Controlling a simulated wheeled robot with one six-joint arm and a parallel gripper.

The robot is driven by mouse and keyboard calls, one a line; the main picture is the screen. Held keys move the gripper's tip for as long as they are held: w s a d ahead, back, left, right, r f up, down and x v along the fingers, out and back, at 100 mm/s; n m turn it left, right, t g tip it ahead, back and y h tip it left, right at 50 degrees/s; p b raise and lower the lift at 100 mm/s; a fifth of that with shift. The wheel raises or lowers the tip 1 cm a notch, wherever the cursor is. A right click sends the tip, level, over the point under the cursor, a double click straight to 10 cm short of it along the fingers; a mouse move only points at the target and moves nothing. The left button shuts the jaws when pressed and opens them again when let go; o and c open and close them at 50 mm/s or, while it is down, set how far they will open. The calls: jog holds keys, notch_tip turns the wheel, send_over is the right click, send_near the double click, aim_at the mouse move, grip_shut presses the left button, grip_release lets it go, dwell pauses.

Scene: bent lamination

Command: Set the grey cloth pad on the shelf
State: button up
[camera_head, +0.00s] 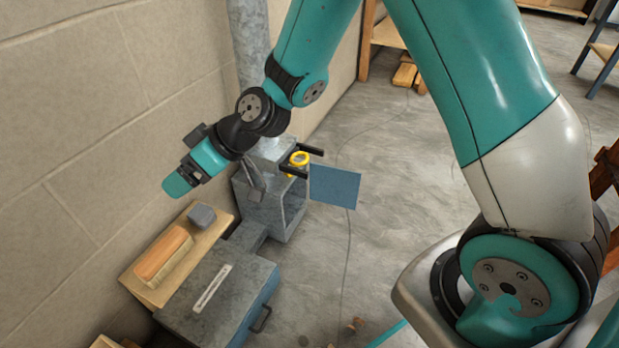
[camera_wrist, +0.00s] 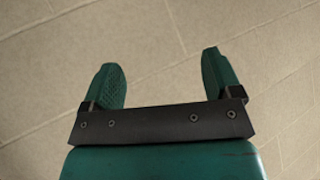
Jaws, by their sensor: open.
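A small grey block-like piece (camera_head: 201,216), which looks like the grey cloth pad, lies on a light wooden board (camera_head: 146,292) by the wall. I cannot tell for sure which surface is the shelf; this board is one candidate. My gripper (camera_head: 178,185) is in the air near the wall, above and left of the grey piece and apart from it. In the wrist view my gripper (camera_wrist: 163,72) has its two green fingers wide apart with nothing between them, facing the bare wall. The pad does not show in the wrist view.
A wood-coloured block (camera_head: 163,254) lies beside the grey piece. A grey metal box (camera_head: 190,318) stands in front. A metal cabinet (camera_head: 292,205) with an open blue-grey door (camera_head: 334,187) and a yellow ring (camera_head: 299,158) on top stands right. The floor (camera_head: 385,150) beyond is mostly clear.

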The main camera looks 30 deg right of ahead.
jog(key=s+d+r+m+g+h, duration=0.1)
jog(key=s+d+r+h, duration=0.1)
jog(key=s, duration=0.6)
jog(key=s+d+r+g+h, duration=0.1)
jog(key=s+d+r+h, duration=0.1)
jog(key=s+d+r, duration=0.3)
jog(key=s+d+r+m+g+h, duration=0.1)
jog(key=s+r, duration=0.4)
jog(key=s, duration=0.5)
jog(key=d+g, duration=0.1)
jog(key=d, duration=0.1)
jog(key=shift+s+d+m+h, duration=0.3)
jog(key=shift+s+h, duration=0.1)
jog(key=shift+r, duration=0.1)
